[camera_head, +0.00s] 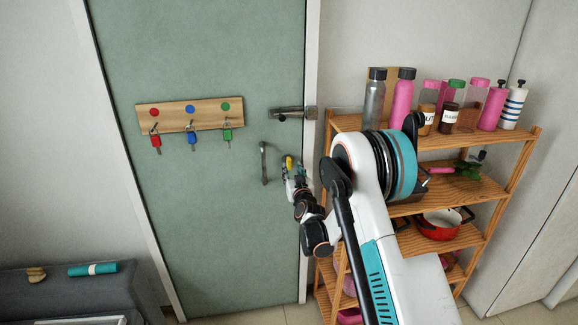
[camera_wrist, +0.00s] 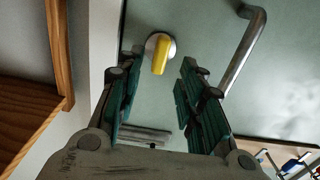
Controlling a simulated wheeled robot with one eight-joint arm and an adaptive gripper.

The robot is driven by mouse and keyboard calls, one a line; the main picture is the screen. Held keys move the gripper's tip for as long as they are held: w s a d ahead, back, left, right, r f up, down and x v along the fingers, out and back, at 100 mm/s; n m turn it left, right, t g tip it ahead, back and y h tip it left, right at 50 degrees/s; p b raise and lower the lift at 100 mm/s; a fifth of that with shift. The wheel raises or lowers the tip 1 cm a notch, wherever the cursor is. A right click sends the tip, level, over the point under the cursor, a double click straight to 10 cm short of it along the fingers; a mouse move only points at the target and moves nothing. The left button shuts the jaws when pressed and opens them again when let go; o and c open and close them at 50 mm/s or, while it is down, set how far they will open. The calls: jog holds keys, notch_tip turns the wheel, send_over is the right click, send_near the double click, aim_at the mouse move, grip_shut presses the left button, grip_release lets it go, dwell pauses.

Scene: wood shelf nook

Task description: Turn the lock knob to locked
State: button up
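The lock knob is a yellow tab on a round silver plate (camera_wrist: 160,50) on the green door. In the wrist view its tab points nearly straight up and down, leaning slightly. In the head view the yellow tab (camera_head: 289,162) shows near the door's right edge, just above my gripper (camera_head: 292,178). In the wrist view my gripper (camera_wrist: 156,76) is open, with its teal-padded fingers on either side below the knob and nothing between them. The knob looks to be beyond the fingertips; I see no contact. Any lock marking is not readable.
A grey vertical pull handle (camera_head: 264,163) stands close left of the knob. A key rack (camera_head: 190,115) with several keys hangs left. A wooden shelf (camera_head: 455,190) with bottles and a red pot (camera_head: 438,225) stands right, close to my arm.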

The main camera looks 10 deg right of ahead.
aim_at(290, 164)
jog(key=w+b, duration=0.1)
jog(key=w, duration=0.5)
jog(key=shift+w, duration=0.4)
grip_shut()
